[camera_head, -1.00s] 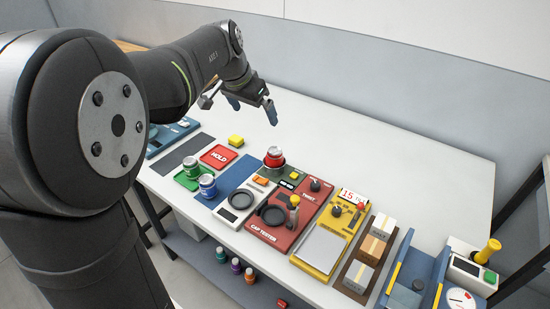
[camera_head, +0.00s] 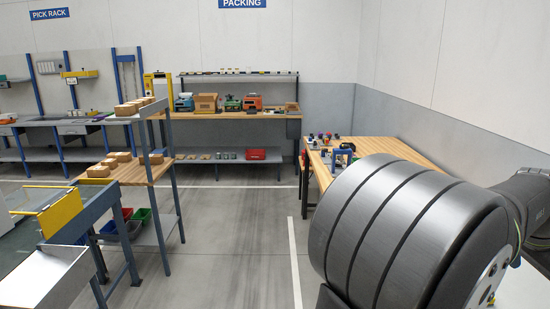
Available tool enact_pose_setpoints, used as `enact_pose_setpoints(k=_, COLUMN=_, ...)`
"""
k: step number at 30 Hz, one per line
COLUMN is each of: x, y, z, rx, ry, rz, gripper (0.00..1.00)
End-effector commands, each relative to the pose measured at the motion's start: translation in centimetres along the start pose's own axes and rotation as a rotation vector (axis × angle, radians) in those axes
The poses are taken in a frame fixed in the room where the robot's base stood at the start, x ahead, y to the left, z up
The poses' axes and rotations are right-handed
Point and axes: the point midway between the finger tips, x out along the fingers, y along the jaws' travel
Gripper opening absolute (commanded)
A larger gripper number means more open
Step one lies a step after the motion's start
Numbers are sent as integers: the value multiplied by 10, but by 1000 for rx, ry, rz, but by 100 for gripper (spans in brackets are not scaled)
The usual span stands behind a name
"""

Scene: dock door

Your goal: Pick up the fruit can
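I cannot make out a fruit can in the head view. My gripper is out of view; only a large dark part of my own arm shows at the lower right. Several small coloured items (camera_head: 325,142) stand on a wooden table (camera_head: 400,152) at the right, too small to tell apart. More small items on the lower shelf (camera_head: 235,156) of the packing bench are also too small to identify.
The packing bench (camera_head: 240,114) holds cardboard boxes and machines against the back wall. A blue-posted pick rack (camera_head: 70,90) stands at the back left. A wooden-topped stand (camera_head: 145,175) and a yellow-edged conveyor (camera_head: 60,215) are nearer left. The grey floor (camera_head: 235,240) between is clear.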

Motion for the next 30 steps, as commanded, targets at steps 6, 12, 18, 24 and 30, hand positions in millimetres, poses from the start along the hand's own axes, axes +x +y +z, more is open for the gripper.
enact_pose_setpoints(k=6, x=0, y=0, z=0, rx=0, ry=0, rz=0, gripper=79)
enact_pose_setpoints(k=12, x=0, y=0, z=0, rx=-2, ry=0, rz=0, gripper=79)
enact_pose_setpoints(k=18, x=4, y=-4, z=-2, rx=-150, ry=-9, rz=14, gripper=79)
enact_pose_setpoints(k=24, x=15, y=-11, z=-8, rx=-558, ry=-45, rz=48, gripper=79)
enact_pose_setpoints(k=30, x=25, y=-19, z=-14, rx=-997, ry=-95, rz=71, gripper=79)
